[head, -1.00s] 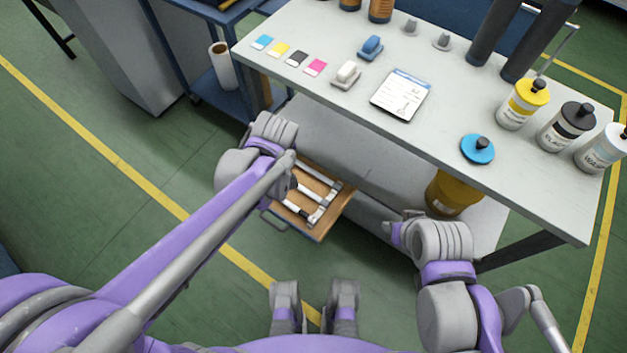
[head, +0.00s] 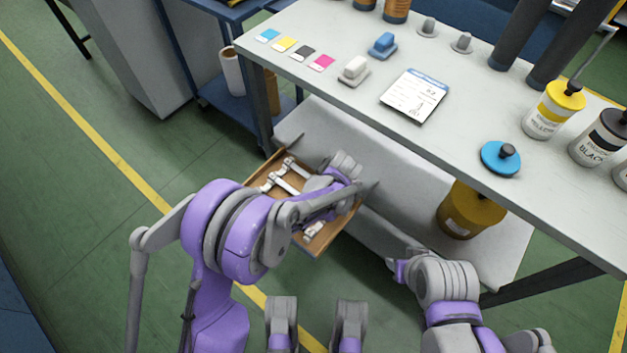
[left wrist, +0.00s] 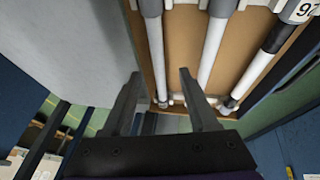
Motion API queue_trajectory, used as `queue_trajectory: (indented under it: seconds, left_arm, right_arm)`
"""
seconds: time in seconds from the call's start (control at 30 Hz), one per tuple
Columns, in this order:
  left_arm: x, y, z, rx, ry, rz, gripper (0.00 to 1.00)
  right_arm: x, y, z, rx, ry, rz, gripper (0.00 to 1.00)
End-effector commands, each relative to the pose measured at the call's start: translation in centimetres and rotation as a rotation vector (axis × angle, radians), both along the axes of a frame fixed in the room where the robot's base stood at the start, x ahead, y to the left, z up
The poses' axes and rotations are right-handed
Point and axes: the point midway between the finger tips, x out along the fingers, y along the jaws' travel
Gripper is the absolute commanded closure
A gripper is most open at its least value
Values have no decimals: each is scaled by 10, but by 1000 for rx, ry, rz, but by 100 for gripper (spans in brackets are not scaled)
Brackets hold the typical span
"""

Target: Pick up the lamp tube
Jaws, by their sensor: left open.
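A wooden drawer (head: 318,246) under the bench stands open with several white tube-like pieces (head: 282,186) in it. I cannot tell which is the lamp tube. In the head view my arm hides part of the drawer. My right gripper (head: 397,268) hangs in front of the lower shelf; its jaws are unclear.
A yellow container (head: 468,210) stands on the lower shelf. Green floor is free at left.

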Motion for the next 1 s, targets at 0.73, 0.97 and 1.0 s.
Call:
queue_trajectory:
  seconds: [0.73,0.97,1.0]
  left_arm:
    - [22,10,-48,0,-1,-1,53]
    - [22,10,-47,0,-1,-1,94]
    - [22,10,-47,0,-1,-1,100]
  right_arm:
    - [2,0,-20,0,6,0,55]
    - [3,0,-20,0,6,0,55]
    - [3,0,-20,0,6,0,55]
